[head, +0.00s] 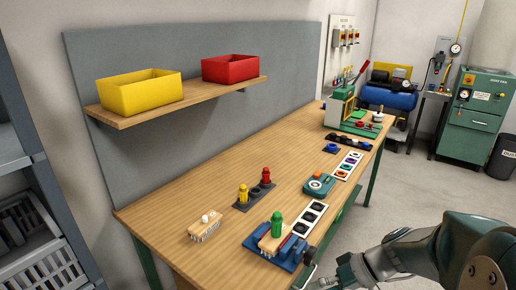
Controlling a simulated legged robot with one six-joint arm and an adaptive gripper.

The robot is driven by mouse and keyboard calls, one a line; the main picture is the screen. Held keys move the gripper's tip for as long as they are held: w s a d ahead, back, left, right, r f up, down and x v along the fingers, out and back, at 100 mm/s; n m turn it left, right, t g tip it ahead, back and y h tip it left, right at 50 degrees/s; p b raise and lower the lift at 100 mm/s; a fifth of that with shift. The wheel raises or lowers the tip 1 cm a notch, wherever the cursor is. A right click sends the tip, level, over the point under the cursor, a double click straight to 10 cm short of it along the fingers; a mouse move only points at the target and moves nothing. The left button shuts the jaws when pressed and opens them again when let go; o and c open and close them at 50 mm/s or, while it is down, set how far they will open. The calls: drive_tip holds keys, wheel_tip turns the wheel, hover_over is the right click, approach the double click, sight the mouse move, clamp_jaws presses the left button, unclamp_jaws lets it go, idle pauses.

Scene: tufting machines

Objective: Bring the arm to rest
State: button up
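My arm (430,253) reaches in from the lower right, in front of the workbench's near edge. My gripper (325,279) is at the bottom of the picture, low beside the bench and close to its front corner. It is partly cut off by the picture's lower edge, and its fingers are too small and hidden to tell whether it is open or shut. I see nothing clearly held in it. The wooden workbench (185,255) runs from the lower left to the back right.
Near the gripper, a blue fixture (293,256) carries a wooden block with a green knob (277,225). A brush (206,228) and a holder with yellow and red pegs (243,195) stand farther left. Yellow (140,95) and red (230,70) bins sit on a shelf.

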drive_tip(key=s+d+r+m+t+h, duration=0.2)
drive_tip(key=s+r+t+h, duration=0.3)
drive_tip(key=s+r+h, duration=0.5)
drive_tip(key=shift+m, duration=0.7)
drive_tip(key=shift+f, duration=0.1)
